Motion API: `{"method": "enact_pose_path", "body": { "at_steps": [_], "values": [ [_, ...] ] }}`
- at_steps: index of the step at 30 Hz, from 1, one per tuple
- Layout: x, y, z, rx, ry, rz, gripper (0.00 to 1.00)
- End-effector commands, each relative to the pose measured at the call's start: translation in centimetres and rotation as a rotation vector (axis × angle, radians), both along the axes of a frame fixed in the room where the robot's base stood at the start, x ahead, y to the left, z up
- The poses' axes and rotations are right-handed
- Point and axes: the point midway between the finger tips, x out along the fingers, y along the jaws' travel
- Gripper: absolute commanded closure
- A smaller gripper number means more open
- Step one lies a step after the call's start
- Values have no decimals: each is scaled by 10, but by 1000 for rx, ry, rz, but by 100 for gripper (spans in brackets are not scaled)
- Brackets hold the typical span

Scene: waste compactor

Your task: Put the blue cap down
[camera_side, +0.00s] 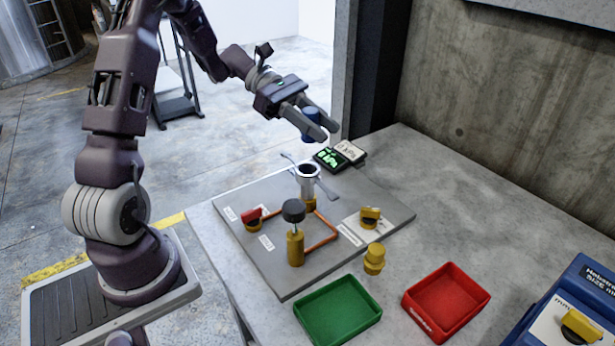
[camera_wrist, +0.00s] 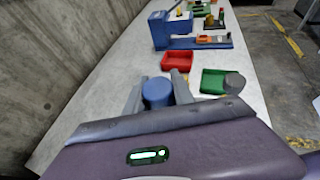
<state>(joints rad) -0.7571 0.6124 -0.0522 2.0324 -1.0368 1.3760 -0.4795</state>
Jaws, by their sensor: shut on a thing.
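The blue cap (camera_side: 312,113) is a short blue cylinder held between the two fingers of my gripper (camera_side: 326,129). The fingers partly hide it in the side view. In the wrist view the blue cap (camera_wrist: 158,92) shows its round top, with a finger of my gripper (camera_wrist: 158,77) on each side. My gripper is shut on it, raised in the air above the far part of the table. In the side view the cap appears above and behind a silver open-topped cylinder with side handles (camera_side: 307,182), clear of it.
A grey plate (camera_side: 236,240) bears yellow fittings, a black-topped yellow post (camera_side: 295,247) and an orange pipe. A yellow piece (camera_side: 374,258), green tray (camera_side: 338,310), red tray (camera_side: 446,300) and blue machine (camera_side: 578,305) stand nearer.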

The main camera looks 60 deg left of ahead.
Motion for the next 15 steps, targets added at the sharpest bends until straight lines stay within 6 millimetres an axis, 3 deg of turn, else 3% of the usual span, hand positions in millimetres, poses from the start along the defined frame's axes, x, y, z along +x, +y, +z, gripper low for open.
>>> {"method": "enact_pose_path", "body": {
  "at_steps": [5, 15],
  "values": [
    [0, 0, -1, -1, 0, -1, 100],
    [0, 0, -65, -3, 4, -1, 100]
  ]
}}
